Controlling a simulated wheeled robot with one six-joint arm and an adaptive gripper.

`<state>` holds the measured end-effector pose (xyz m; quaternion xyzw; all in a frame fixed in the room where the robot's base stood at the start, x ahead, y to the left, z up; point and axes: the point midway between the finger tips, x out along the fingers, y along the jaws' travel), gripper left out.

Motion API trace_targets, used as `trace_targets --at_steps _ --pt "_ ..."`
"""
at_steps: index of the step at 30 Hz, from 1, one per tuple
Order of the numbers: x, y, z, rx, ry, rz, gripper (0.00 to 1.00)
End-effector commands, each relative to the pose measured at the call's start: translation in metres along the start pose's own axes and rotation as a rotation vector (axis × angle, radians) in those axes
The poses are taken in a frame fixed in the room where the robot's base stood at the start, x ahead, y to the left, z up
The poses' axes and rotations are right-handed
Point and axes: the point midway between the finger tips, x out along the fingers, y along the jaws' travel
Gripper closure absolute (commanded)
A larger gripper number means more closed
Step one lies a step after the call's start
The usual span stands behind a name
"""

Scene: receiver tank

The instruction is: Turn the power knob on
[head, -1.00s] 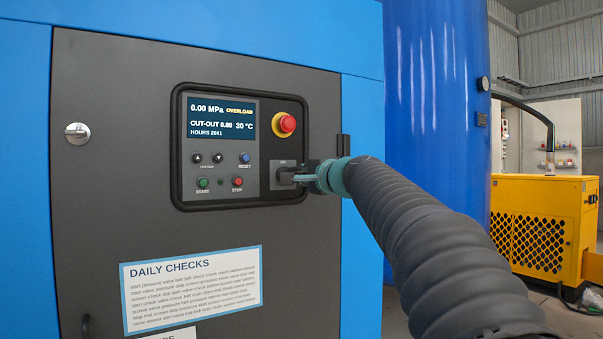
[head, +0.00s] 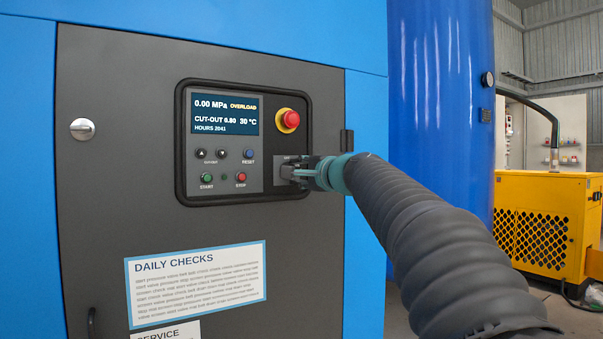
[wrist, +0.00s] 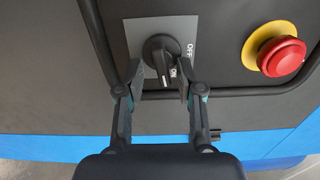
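The power knob (wrist: 160,58) is a black rotary knob on a grey plate (wrist: 184,27) marked OFF and ON. In the wrist view its bar lies nearly upright, with a white mark at its lower end, close to the ON label. My gripper (wrist: 161,80) has its two fingers on either side of the knob, with small gaps visible, so it looks open around it; contact is unclear. In the head view, my gripper (head: 303,172) is at the panel's lower right and hides much of the knob.
A red emergency stop (head: 289,120) on a yellow ring is above the knob. The lit display (head: 226,114) reads 0.00 MPa and OVERLOAD. Several buttons lie left of the knob. A raised black frame (head: 181,150) borders the panel. A yellow machine (head: 545,220) stands at right.

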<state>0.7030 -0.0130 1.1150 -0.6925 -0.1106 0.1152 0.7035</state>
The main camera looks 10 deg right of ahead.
Motion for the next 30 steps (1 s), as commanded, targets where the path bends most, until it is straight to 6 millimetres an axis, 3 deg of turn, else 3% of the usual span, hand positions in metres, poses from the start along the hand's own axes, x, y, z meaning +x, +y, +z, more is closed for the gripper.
trace_targets --at_steps 8,21,30 --pt "-0.010 -0.002 -0.005 -0.001 0.010 -0.002 0.64" --pt "-0.088 -0.001 -0.002 -0.001 0.006 -0.002 0.64" --pt "-0.118 0.000 -0.001 0.000 0.002 -0.001 0.64"
